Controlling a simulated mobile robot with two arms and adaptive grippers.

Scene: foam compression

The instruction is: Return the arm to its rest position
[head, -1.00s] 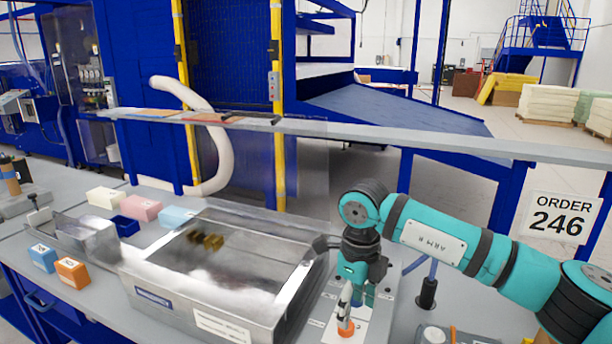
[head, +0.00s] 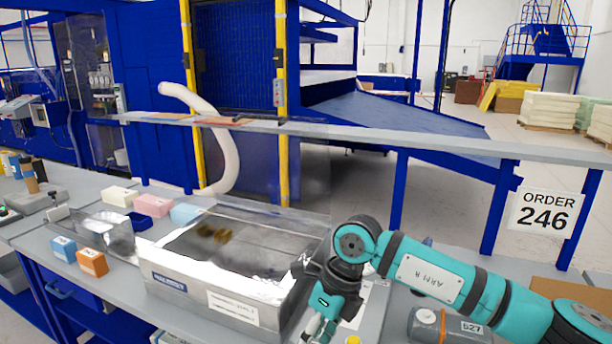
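My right arm, teal with black joints and marked "ARM R", comes in from the right in the head view. Its gripper (head: 322,325) points down at the bottom edge, just right of the metal tank. The fingertips are partly cut off by the frame, so their opening is hard to tell. My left gripper and arm do not show.
A metal tank (head: 180,309) with a clear lid stands on the grey bench. Orange (head: 93,262) and blue (head: 63,249) blocks lie left of it; pale, pink and light blue blocks sit behind. A grey device marked 527 (head: 445,326) lies below the arm.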

